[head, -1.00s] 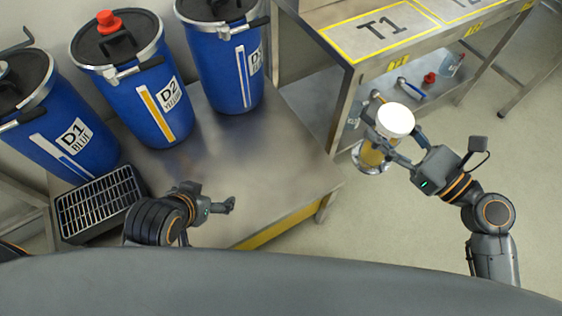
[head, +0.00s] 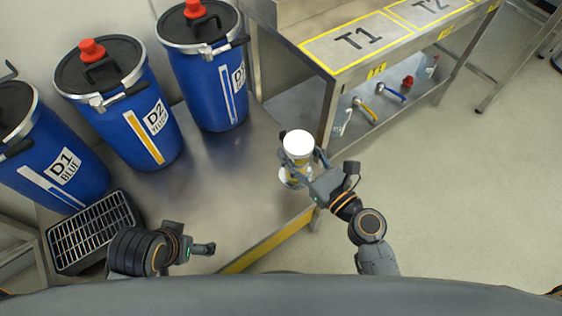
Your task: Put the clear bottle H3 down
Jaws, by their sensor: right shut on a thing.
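A clear bottle (head: 299,164) with a white cap and yellow in its lower part is in my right gripper (head: 304,165). The gripper is shut around its side, and the bottle looks near upright. I cannot read a label on it. It shows over the right edge of the steel bench (head: 225,185); I cannot tell whether its base touches the bench. My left gripper (head: 207,248) is over the bench's front part, away from the bottle and apparently empty. I cannot make out whether its fingers are apart.
Blue drums D1 (head: 45,150), D2 (head: 128,115) and a third drum (head: 212,80) stand along the bench's back left. A black grated box (head: 92,232) is at the left. Table T1 (head: 325,58) has a lower shelf with tools. The bench's middle is clear.

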